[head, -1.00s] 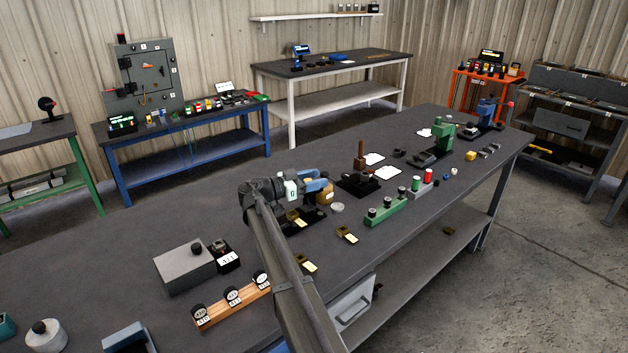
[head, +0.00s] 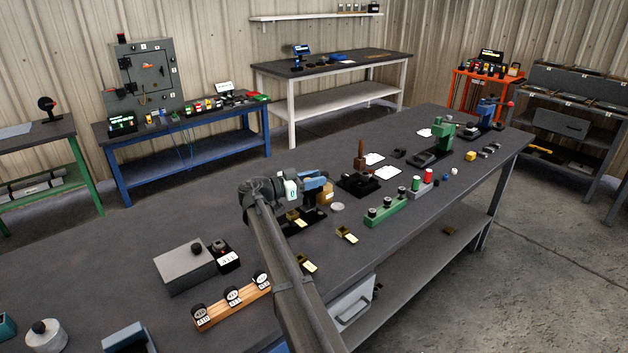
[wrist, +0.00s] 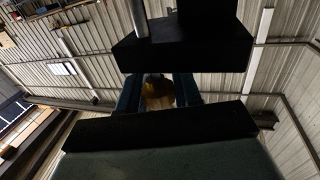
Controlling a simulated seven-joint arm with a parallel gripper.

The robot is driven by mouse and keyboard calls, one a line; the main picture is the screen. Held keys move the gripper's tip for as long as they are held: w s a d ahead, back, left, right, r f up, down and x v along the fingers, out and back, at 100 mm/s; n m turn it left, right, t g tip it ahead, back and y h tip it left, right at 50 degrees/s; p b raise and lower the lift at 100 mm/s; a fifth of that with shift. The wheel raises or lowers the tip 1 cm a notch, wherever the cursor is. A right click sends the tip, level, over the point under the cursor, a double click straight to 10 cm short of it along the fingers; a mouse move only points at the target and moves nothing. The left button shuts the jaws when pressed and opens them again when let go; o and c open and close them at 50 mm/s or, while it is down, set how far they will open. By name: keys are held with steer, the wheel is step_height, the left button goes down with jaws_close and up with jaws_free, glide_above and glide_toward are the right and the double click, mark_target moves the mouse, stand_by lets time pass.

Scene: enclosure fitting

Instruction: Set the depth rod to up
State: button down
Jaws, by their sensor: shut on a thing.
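My gripper (head: 316,183) is low over the middle of the long dark workbench, with blue fingers reaching right. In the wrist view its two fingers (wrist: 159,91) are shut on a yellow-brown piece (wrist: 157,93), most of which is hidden. A tan-brown block (head: 325,197) shows just under the fingers in the head view, above a black base (head: 302,222). A grey metal rod (wrist: 140,18) stands by a black bar (wrist: 185,50) at the top of the wrist view. I cannot tell which part is the depth rod, or its setting.
A green block with black knobs (head: 385,211) and a brown upright handle on a dark base (head: 360,155) stand to the right. A grey box (head: 184,262) and a wooden strip with dials (head: 233,304) are at the left. Bare bench lies behind my gripper.

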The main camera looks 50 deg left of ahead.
steer(key=shift+r, duration=1.35)
steer(key=c, duration=0.9)
jaws_free()
steer(key=shift+o, duration=0.2)
steer(key=shift+s, duration=0.1)
steer(key=v, duration=1.3)
steer(key=shift+s, duration=0.3)
steer(key=shift+w+a+f, duration=0.1)
steer(key=shift+a, duration=0.05)
